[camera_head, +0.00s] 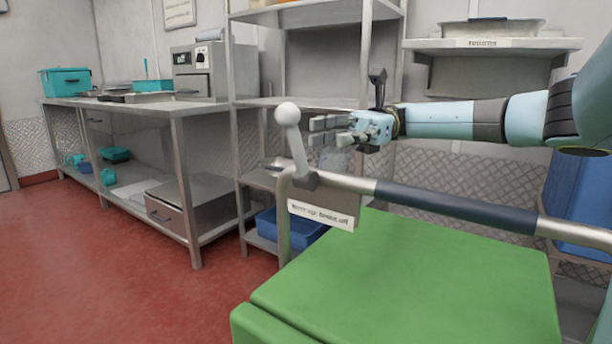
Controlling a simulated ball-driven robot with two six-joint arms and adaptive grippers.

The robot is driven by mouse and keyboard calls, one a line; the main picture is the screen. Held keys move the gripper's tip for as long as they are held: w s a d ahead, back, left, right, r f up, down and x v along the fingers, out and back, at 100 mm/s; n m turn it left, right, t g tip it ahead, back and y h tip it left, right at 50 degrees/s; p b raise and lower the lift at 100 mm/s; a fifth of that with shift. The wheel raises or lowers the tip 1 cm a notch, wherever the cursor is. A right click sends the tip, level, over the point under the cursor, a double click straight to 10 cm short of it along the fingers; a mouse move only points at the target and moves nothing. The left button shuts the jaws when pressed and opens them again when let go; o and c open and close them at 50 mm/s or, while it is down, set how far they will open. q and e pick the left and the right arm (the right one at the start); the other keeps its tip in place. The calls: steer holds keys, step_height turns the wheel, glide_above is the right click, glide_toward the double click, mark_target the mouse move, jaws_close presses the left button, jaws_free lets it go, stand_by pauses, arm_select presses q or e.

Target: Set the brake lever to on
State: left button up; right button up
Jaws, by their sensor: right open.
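The brake lever (296,145) is a grey stick with a pale round knob. It stands up from the left end of the push bar (440,200), leaning slightly left. A white label (321,215) hangs below the bar; its small text seems to read "lever up: brake off". My right gripper (318,132) comes in from the right above the bar. Its fingers are open and point left, close beside the lever just below knob height. I cannot tell whether they touch it. My left gripper is not in view.
A green block-like cover (410,285) fills the space below the bar. A steel shelf rack (236,140) and a long steel table (178,112) stand behind. A blue bin (290,230) sits low on the rack. Red floor (120,270) lies clear at left.

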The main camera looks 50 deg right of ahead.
mark_target(301, 142)
steer(key=shift+w+a+p, duration=0.2)
steer(key=shift+a+p, duration=0.05)
steer(key=shift+a, duration=1.8)
steer(key=shift+w+a+p, duration=0.2)
steer(key=shift+a+p, duration=0.05)
steer(key=shift+a, duration=1.8)
steer(key=shift+c, duration=0.3)
